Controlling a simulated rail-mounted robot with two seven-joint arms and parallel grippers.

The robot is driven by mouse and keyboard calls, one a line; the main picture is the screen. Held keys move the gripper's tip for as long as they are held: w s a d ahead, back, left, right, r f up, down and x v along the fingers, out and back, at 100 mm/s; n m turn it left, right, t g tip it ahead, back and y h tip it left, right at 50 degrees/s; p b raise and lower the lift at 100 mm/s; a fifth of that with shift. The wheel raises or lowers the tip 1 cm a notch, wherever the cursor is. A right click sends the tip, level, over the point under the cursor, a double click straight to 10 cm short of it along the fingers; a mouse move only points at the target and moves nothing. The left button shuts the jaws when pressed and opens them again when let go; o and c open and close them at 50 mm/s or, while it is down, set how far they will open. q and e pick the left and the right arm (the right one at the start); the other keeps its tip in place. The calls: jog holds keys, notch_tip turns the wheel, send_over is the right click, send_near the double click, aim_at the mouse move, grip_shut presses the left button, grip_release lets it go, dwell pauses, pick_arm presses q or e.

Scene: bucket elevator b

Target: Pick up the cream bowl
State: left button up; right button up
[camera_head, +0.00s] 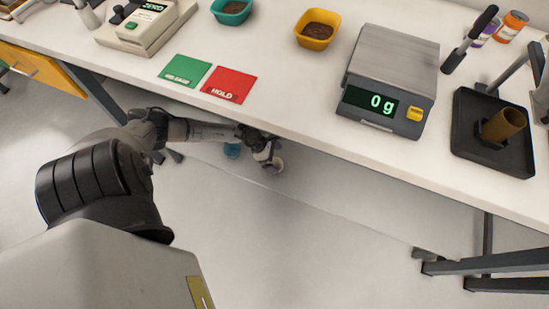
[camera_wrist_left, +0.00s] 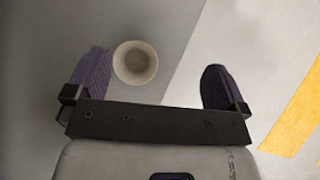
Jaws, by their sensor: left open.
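The cream bowl (camera_wrist_left: 135,62) stands upright on the grey floor in the left wrist view, its round opening facing the camera. It shows ahead of my left gripper (camera_wrist_left: 156,64), between the lines of the two fingers and nearer the left one. The fingers are wide apart, with nothing held between them. In the head view my left gripper (camera_head: 266,152) reaches low beneath the table's front edge. A small pale part of the cream bowl (camera_head: 278,165) shows beside it, the rest hidden by the gripper. My right gripper is not in view.
A blue bowl (camera_head: 232,151) is on the floor just left of the gripper. The white table (camera_head: 290,110) overhangs the area, holding a scale (camera_head: 390,75), green card (camera_head: 185,70), red card (camera_head: 229,84) and yellow bowl (camera_head: 317,29). Open floor lies in front.

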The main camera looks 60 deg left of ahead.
pick_arm(q)
jog(key=s+a+f+m+g+y, duration=0.1)
jog(key=s+a+f+m+g, duration=0.1)
jog(key=a, duration=0.3)
jog(key=shift+y, duration=0.3)
jog(key=b+x, duration=0.1)
jog(key=x, duration=0.1)
jog(key=b+x, duration=0.1)
jog(key=x, duration=0.1)
jog(key=b+x, duration=0.2)
jog(key=shift+s+a+f, duration=0.1)
jog(key=shift+s+f, duration=0.05)
jog(key=shift+f, duration=0.25)
jog(key=shift+f+b, duration=0.3)
jog(key=shift+f, duration=0.15)
jog(key=b+x, duration=0.4)
jog(key=x, duration=0.1)
jog(key=shift+d+f, duration=0.15)
jog(key=shift+d, duration=0.1)
jog(key=shift+c, duration=0.4)
jog(key=shift+c, duration=0.6)
jog(key=c, duration=0.7)
jog(key=shift+o, duration=0.2)
